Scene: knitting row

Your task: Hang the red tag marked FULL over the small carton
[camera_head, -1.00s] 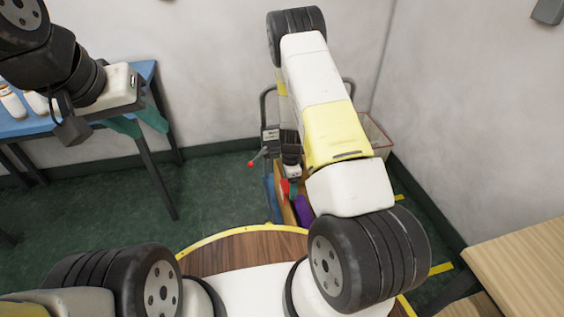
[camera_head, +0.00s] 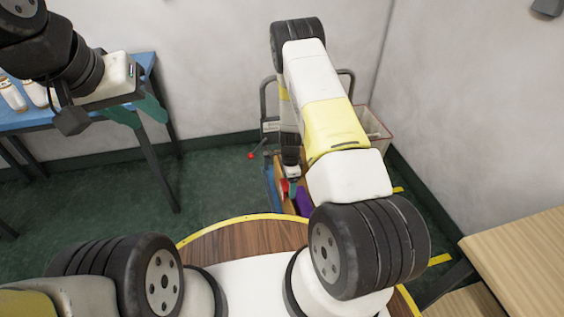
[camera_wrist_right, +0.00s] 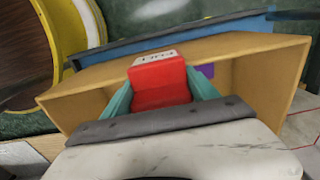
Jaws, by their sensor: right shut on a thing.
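The red tag (camera_wrist_right: 160,84) is in the right wrist view, with a white strip of upside-down lettering on its upper edge. The teal fingers of my right gripper (camera_wrist_right: 160,93) are shut on it. It is over the open tan carton (camera_wrist_right: 255,46), near its middle; whether it touches a wall I cannot tell. In the head view the tag (camera_head: 285,186) is a small red patch below my right arm, which hides most of the carton. My left gripper (camera_head: 138,111) is open and empty, beside the blue table.
A purple thing (camera_head: 303,200) is in the carton. A grey-framed cart (camera_head: 264,112) with a red knob (camera_head: 251,155) surrounds that spot, and a wire basket (camera_head: 376,133) is behind. The blue table (camera_head: 148,68) holds white bottles (camera_head: 12,95). A wooden table (camera_head: 525,260) is at right.

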